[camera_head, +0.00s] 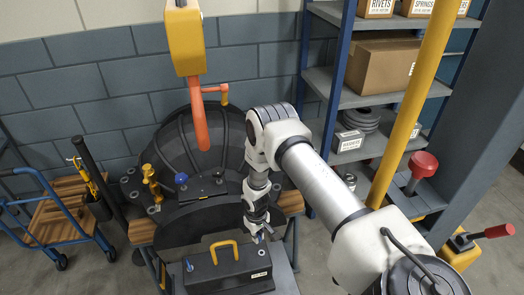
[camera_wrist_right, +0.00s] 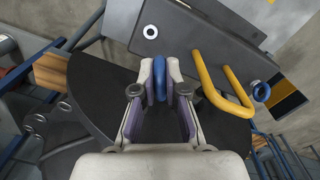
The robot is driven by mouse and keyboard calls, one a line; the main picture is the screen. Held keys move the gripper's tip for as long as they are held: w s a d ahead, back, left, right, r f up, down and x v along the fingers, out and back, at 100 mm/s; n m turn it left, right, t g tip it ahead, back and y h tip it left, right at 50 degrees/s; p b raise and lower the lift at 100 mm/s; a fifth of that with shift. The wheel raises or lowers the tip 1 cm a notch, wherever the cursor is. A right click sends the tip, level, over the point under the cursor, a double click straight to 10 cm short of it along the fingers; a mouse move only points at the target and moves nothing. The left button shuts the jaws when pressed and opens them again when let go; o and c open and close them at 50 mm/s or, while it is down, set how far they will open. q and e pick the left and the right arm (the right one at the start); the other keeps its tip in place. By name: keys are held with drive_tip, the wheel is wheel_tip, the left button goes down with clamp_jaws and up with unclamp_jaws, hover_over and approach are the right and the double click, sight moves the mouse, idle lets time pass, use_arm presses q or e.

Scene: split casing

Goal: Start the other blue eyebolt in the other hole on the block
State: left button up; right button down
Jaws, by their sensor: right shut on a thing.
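The block (camera_head: 225,274) is a dark slab with a yellow handle (camera_head: 224,246) on top, at the bottom of the head view. It also shows at the top of the right wrist view (camera_wrist_right: 195,32). One blue eyebolt (camera_wrist_right: 261,91) sits at one end of it, past the handle. A light-rimmed hole (camera_wrist_right: 150,31) is at the other end. My right gripper (camera_wrist_right: 160,80) is shut on another blue eyebolt (camera_wrist_right: 158,76), held between its fingertips. In the head view this gripper (camera_head: 256,236) is over the block's right end; the held eyebolt appears apart from the hole. My left gripper is out of view.
A large dark round casing (camera_head: 160,130) stands behind the block. An orange hook (camera_head: 201,120) hangs above it. A blue knob (camera_head: 181,178) and a yellow fitting (camera_head: 150,178) are at the casing's left. Shelves (camera_head: 375,95) stand right; a blue cart (camera_head: 45,215) stands left.

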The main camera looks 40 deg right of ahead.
drive_tip(key=f+b, duration=0.2)
drive_tip(key=d+f+b, duration=0.1)
drive_tip(key=f+b, duration=0.2)
drive_tip(key=d+f+b, duration=0.1)
drive_tip(key=f+b, duration=0.2)
drive_tip(key=shift+d+f, duration=0.1)
drive_tip(key=shift+f, duration=0.1)
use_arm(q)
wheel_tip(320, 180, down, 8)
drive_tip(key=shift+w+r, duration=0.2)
use_arm(e)
drive_tip(key=shift+r, duration=0.1)
drive_tip(key=shift+b, duration=0.7)
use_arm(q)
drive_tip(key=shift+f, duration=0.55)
use_arm(e)
drive_tip(key=shift+s, duration=0.1)
